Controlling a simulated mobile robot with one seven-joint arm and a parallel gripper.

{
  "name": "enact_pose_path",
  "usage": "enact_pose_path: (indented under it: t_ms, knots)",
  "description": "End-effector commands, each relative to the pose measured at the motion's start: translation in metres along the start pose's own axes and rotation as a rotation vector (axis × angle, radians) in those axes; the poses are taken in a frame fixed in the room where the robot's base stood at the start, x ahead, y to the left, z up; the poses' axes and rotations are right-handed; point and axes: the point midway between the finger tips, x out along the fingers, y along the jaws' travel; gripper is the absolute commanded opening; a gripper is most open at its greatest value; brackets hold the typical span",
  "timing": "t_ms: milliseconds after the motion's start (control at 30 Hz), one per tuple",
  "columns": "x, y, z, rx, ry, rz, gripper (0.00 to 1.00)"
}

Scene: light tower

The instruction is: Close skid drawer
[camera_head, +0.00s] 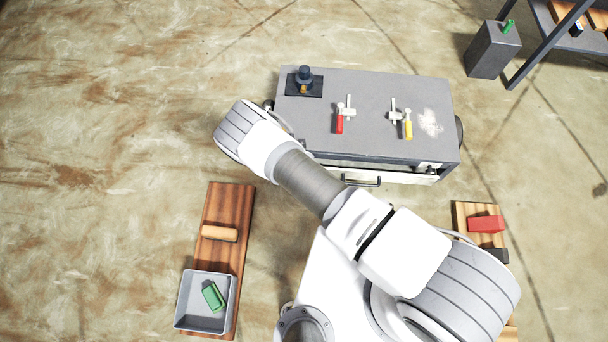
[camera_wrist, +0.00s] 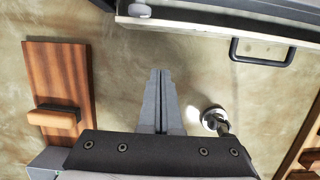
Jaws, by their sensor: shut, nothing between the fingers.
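The grey skid (camera_head: 380,90) stands at the upper middle of the head view. Its drawer (camera_head: 405,176) sticks out from the near side, with a dark gap behind its pale front. The dark bar handle (camera_head: 362,182) is on that front; it also shows at the upper right of the wrist view (camera_wrist: 262,61). My gripper (camera_wrist: 161,72) is shut and empty in the wrist view. Its fingers point towards the drawer front (camera_wrist: 215,31), left of the handle, and appear apart from it. In the head view I cannot make out the fingers; my arm covers the skid's near left corner.
Two toggle clamps, red (camera_head: 340,123) and yellow (camera_head: 407,125), lie on the skid top. A wooden board (camera_head: 230,200) with a grey tray (camera_head: 186,300) lies at left. Another board with a red block (camera_head: 486,224) is at right. A grey can (camera_head: 492,50) stands beyond.

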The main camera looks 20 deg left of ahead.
Motion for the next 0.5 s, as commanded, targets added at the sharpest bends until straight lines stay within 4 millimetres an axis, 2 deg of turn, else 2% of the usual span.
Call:
enact_pose_path:
  t_ms: [33,133,367,400,500]
  knots:
    - [-0.01,0.0,0.0,-0.001,0.0,-0.001,0.0]
    - [-0.018,0.0,0.0,0.0,0.001,0.0,0.02]
    - [-0.021,0.0,-0.001,0.002,0.001,0.001,0.43]
    - [-0.021,-0.002,0.0,0.008,0.003,0.0,0.47]
    - [-0.02,-0.012,0.002,0.05,0.016,0.001,0.47]
